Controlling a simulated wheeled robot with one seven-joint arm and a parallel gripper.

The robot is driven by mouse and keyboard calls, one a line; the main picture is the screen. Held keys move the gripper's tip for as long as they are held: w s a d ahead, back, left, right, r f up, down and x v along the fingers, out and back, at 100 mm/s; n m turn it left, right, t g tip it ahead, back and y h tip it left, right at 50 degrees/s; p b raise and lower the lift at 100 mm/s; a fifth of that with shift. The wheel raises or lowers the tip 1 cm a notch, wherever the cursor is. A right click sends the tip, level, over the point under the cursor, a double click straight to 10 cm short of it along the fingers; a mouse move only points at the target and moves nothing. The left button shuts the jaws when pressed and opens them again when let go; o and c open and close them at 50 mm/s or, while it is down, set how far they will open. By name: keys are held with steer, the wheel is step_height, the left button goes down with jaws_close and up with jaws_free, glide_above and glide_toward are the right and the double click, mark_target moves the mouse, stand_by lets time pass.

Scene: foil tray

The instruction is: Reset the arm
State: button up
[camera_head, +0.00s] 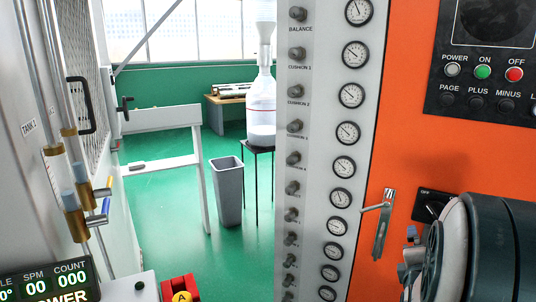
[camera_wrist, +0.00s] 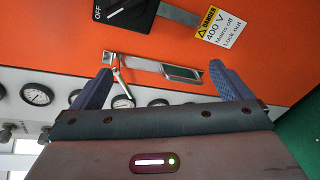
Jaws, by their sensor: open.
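My gripper (camera_wrist: 160,69) is open in the wrist view, its two blue fingers spread wide with nothing held between them. It faces an orange cabinet panel (camera_wrist: 60,58). A metal door handle (camera_wrist: 140,64) shows between and beyond the fingertips; I see no clear contact. A black switch (camera_wrist: 128,14) by the OFF label is above it. In the head view my arm fills the lower right in front of the orange panel (camera_head: 405,110). The door handle (camera_head: 383,225) is left of my arm, and the switch (camera_head: 430,208) is partly hidden behind it.
A grey column with several gauges (camera_head: 355,55) stands left of the orange panel. A yellow danger label (camera_wrist: 222,25) is on the panel. A grey bin (camera_head: 228,190), a black stand (camera_head: 258,149) and a white frame (camera_head: 160,118) stand farther back. Green floor (camera_head: 165,205) is open between.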

steer(key=s+a+m+g+y+p, duration=0.35)
steer(key=a+m+y, duration=0.25)
steer(key=a+m, duration=0.5)
steer(key=s+a+r+m+g+y+p, duration=0.1)
steer(key=s+a+r+m+g, duration=0.1)
steer(key=s+a, duration=0.4)
steer(key=s+a+r+m+g+y+p, duration=0.1)
steer(key=s+a+r+m+g+p, duration=0.1)
steer(key=s+a, duration=0.5)
steer(key=r+m+g, duration=0.1)
steer(key=m+g, duration=0.1)
steer(key=g, duration=0.1)
